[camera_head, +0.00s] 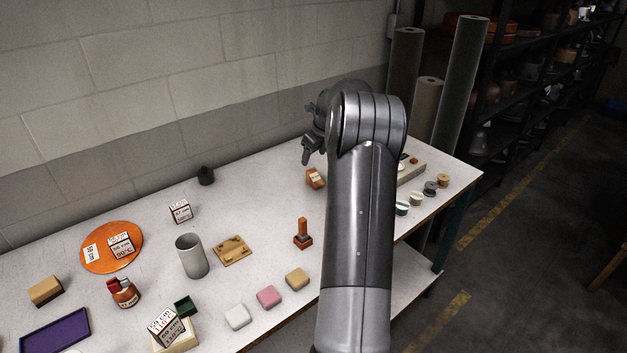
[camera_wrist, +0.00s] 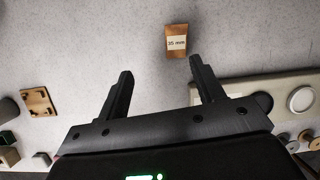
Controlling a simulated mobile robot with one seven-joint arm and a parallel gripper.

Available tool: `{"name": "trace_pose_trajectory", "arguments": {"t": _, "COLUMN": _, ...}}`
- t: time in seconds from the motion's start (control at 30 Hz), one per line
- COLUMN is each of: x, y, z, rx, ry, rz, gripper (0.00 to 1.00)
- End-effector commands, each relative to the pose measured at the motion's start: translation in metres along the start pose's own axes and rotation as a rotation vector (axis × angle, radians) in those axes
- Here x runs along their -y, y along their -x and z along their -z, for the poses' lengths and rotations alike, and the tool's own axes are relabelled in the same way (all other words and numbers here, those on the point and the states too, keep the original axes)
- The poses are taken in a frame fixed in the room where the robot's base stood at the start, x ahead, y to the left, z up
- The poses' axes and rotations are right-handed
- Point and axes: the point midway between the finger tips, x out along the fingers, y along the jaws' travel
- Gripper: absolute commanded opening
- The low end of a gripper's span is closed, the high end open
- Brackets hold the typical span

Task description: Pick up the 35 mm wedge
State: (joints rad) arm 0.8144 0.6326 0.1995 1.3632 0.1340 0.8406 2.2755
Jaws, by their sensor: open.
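The 35 mm wedge (camera_wrist: 177,41) is a small brown block with a white label reading "35 mm". In the wrist view it lies on the table ahead of my gripper (camera_wrist: 159,78), a little right of centre. My gripper is open with nothing between its fingers, and the wedge lies beyond the fingertips, apart from them. In the head view an orange-brown block with a white label (camera_head: 315,178) sits on the table just below my gripper (camera_head: 306,152), beside my arm. It appears to be the same wedge, though its label is too small to read there.
A pale tray with round pieces (camera_wrist: 255,95) lies right of my gripper. A wooden board (camera_wrist: 38,101) lies to the left. In the head view an orange stamp-like tool (camera_head: 303,235), a grey cylinder (camera_head: 192,256) and several small blocks stand leftward. The table around the wedge is clear.

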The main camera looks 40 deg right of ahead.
Motion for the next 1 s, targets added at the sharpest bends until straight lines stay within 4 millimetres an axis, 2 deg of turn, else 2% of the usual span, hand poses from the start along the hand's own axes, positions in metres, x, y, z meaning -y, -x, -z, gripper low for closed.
{"name": "trace_pose_trajectory", "arguments": {"t": 0.03, "x": 0.012, "y": -0.009, "z": 0.005, "rx": 0.003, "ry": -0.056, "rz": -0.002, "gripper": 0.62}}
{"name": "trace_pose_trajectory", "arguments": {"t": 0.1, "x": 0.022, "y": -0.016, "z": 0.009, "rx": 0.006, "ry": -0.115, "rz": -0.004, "gripper": 0.62}}
{"name": "trace_pose_trajectory", "arguments": {"t": 0.2, "x": 0.029, "y": -0.022, "z": 0.013, "rx": 0.008, "ry": -0.162, "rz": -0.006, "gripper": 0.62}}
{"name": "trace_pose_trajectory", "arguments": {"t": 0.37, "x": 0.03, "y": -0.037, "z": 0.014, "rx": 0.006, "ry": -0.171, "rz": -0.007, "gripper": 0.62}}
{"name": "trace_pose_trajectory", "arguments": {"t": 0.6, "x": 0.03, "y": -0.074, "z": 0.014, "rx": 0.007, "ry": -0.17, "rz": -0.007, "gripper": 0.62}}
{"name": "trace_pose_trajectory", "arguments": {"t": 0.77, "x": 0.029, "y": -0.089, "z": 0.014, "rx": 0.007, "ry": -0.17, "rz": -0.008, "gripper": 0.62}}
{"name": "trace_pose_trajectory", "arguments": {"t": 1.0, "x": 0.028, "y": -0.122, "z": 0.015, "rx": 0.008, "ry": -0.168, "rz": -0.006, "gripper": 0.62}}
